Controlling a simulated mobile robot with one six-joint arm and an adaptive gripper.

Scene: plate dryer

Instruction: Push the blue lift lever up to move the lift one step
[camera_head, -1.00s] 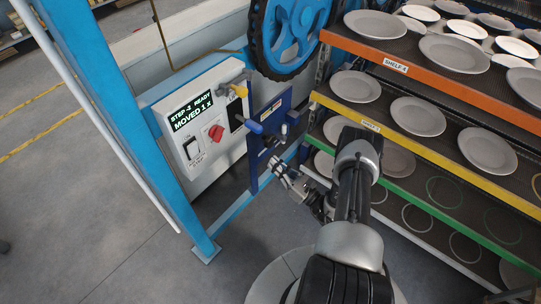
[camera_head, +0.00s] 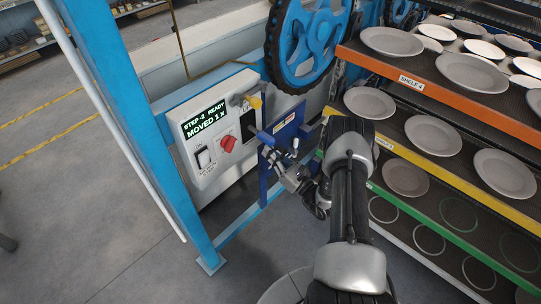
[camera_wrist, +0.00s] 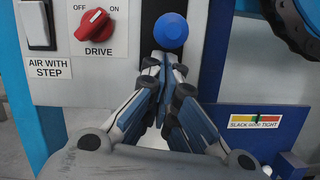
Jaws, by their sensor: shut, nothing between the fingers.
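The blue lift lever (camera_head: 264,137) sticks out of the control panel's black slot in the head view. In the wrist view its round blue knob (camera_wrist: 171,29) faces me, in front of the dark slot. My gripper (camera_head: 268,154) is shut and empty just below the lever. In the wrist view the closed fingertips (camera_wrist: 163,60) are directly under the knob, very near it. I cannot tell if they touch.
The white panel carries a display (camera_head: 206,118) reading "STEP-2 READY, MOVED 1 x", a red drive knob (camera_wrist: 93,23) and a white switch (camera_wrist: 37,24). Plate-filled shelves (camera_head: 446,79) stand to the right.

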